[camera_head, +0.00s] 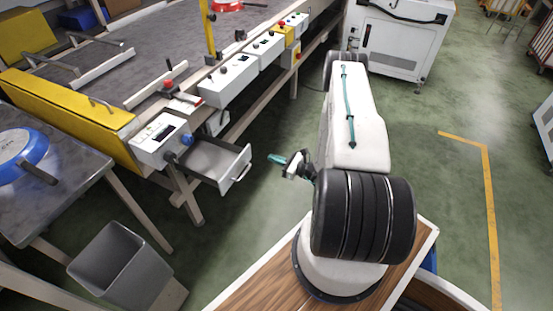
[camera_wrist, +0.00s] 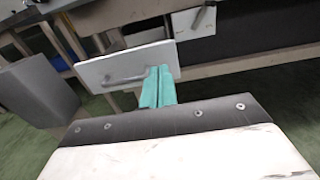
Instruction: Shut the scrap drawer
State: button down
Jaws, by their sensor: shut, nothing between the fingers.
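The scrap drawer (camera_head: 213,160) is a grey tray with a light front and a bar handle. In the head view it stands pulled out from under the conveyor's side. Its front panel (camera_wrist: 128,66) with the handle (camera_wrist: 124,78) shows in the wrist view. My gripper (camera_head: 277,158) has teal fingers and is shut and empty. In the head view it is to the right of the drawer front, apart from it. In the wrist view the teal fingers (camera_wrist: 157,86) overlap the right part of the panel; whether they touch it I cannot tell from that view.
White control boxes (camera_head: 228,86) line the conveyor edge above the drawer. The green floor between the conveyor and my arm is open.

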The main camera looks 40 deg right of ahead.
aim_at(247, 148)
jog(key=x, duration=1)
jog(key=shift+w, duration=0.15)
